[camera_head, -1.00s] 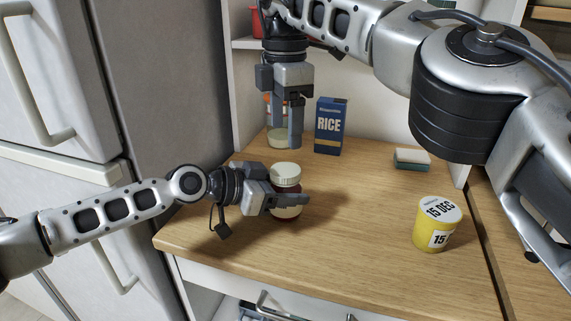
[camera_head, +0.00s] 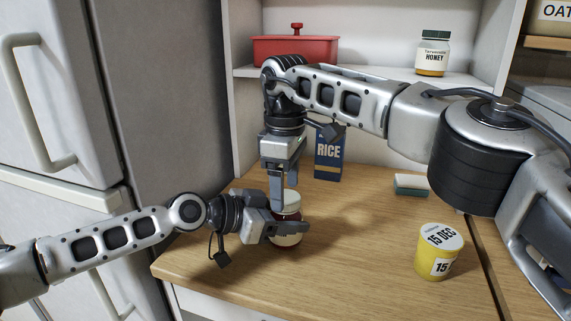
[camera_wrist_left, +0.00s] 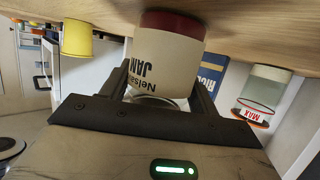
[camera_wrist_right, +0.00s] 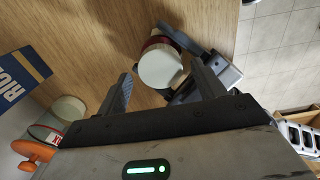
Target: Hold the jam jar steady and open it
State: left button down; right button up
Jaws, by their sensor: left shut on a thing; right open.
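The jam jar (camera_head: 288,240) stands upright on the wooden counter, with a pale lid (camera_head: 291,198) on it. My left gripper (camera_head: 280,229) is shut on the jar's body from the left. In the left wrist view the label of the jar (camera_wrist_left: 168,60) appears upside down between the fingers. My right gripper (camera_head: 284,194) points straight down over the jar, open, with its fingers partly hiding the lid. In the right wrist view the lid (camera_wrist_right: 160,68) lies between the two spread fingers.
A blue rice box (camera_head: 328,162) stands close behind my right gripper. A sponge (camera_head: 411,185) and a yellow dated tub (camera_head: 436,254) are to the right. A red pot (camera_head: 296,50) and a honey jar (camera_head: 433,54) sit on the shelf.

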jog(key=shift+f, duration=0.65)
jog(key=c, duration=1)
jog(key=n, duration=0.2)
jog(key=shift+n, duration=0.4)
jog(key=n, duration=0.4)
jog(key=shift+n, duration=0.4)
jog(key=n, duration=0.4)
jog(key=shift+n, duration=0.4)
jog(key=n, duration=0.4)
jog(key=shift+n, duration=0.3)
